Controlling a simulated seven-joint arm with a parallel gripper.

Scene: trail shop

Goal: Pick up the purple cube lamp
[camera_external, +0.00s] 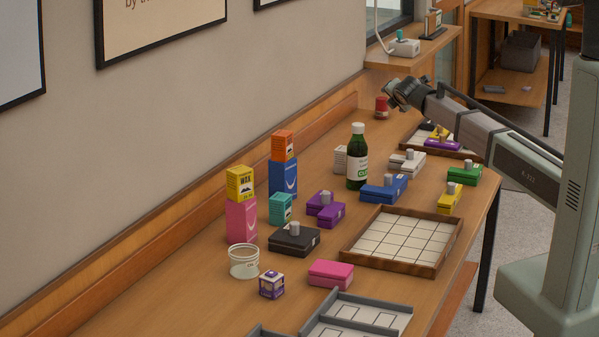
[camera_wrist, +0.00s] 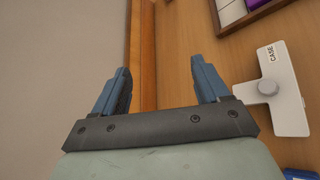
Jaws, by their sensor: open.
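A small purple and white cube (camera_external: 272,285) stands on the table near the front, right of a clear round tub; it is the likeliest purple cube lamp, though I cannot tell for certain that it is a lamp. My gripper (camera_external: 399,92) is above the far end of the table, well away from the cube. In the wrist view my gripper (camera_wrist: 160,82) has its two blue fingers spread apart with nothing between them. The cube is not in the wrist view.
The clear tub (camera_external: 244,262), pink box (camera_external: 331,274) and black box (camera_external: 294,240) stand around the cube. A green bottle (camera_external: 357,160) and stacked boxes (camera_external: 241,215) rise tall. A wooden tray (camera_external: 402,239) is empty. A white case (camera_wrist: 283,88) lies right of my gripper.

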